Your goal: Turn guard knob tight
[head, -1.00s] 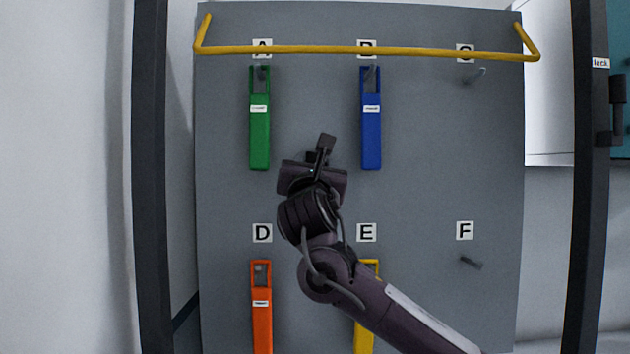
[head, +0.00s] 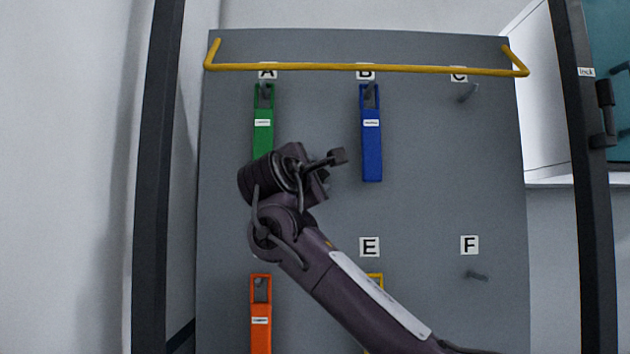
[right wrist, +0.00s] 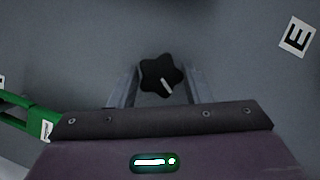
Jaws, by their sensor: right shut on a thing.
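A black star-shaped guard knob (right wrist: 162,76) with a white mark line sits on the grey board in the right wrist view. My right gripper (right wrist: 161,84) has a finger on each side of the knob and is shut on it. The white mark slants toward the lower right there. In the head view, my right wrist (head: 285,172) is in front of the board between the green and blue holders, and it hides the knob and fingertips. My left gripper is not in view.
A yellow guard bar (head: 365,68) crosses the board's top. A green holder (head: 263,125), a blue holder (head: 371,145), an orange holder (head: 261,325) and a partly covered yellow one (head: 375,279) hang on pegs. The pegs by C (head: 467,93) and F (head: 476,275) are bare.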

